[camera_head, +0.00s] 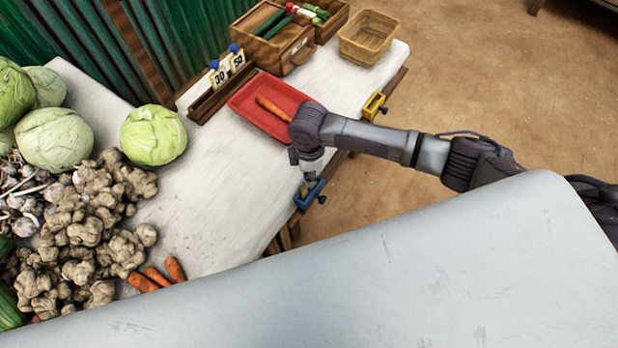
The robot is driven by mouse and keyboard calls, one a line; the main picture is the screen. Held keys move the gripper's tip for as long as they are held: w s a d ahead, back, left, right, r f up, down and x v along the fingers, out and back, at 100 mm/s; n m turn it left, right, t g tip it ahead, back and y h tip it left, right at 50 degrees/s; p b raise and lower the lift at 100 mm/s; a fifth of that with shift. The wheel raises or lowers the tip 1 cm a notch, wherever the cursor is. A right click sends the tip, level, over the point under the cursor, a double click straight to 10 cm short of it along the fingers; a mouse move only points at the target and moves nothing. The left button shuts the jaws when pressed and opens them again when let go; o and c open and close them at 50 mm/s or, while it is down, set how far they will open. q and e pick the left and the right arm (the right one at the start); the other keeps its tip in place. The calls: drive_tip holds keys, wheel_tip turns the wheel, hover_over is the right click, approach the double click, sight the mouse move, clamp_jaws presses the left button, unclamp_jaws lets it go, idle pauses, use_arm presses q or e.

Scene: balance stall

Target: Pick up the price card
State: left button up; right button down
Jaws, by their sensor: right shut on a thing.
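Two price cards stand in a wooden rack (208,104) at the back of the table: one reads 30 (219,77), the other reads 50 (238,61). Each has a blue knob on top. My right gripper (305,187) points down at the table's front edge, well apart from both cards. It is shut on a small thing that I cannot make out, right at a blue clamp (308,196). The wrist hides most of the fingers. My left gripper is out of view.
A red tray (247,112) with a carrot (273,108) lies behind my right wrist. A yellow clamp (373,106) sits on the table edge. A wooden crate (280,48) and wicker basket (368,36) stand farther back. Cabbages, ginger and carrots fill the left. The table (215,185) is clear mid-way.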

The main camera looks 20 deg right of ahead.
drive_tip(key=shift+r, duration=0.4)
drive_tip(key=r, duration=0.1)
drive_tip(key=r+b, duration=0.1)
drive_tip(key=r, duration=0.1)
drive_tip(key=shift+s+d+r, duration=0.15)
drive_tip(key=shift+d+r, duration=0.05)
drive_tip(key=shift+r, duration=0.05)
drive_tip(key=s+d+r+p, duration=0.4)
drive_tip(key=s+d+r, duration=0.3)
drive_tip(key=r, duration=0.3)
drive_tip(key=shift+s, duration=0.8)
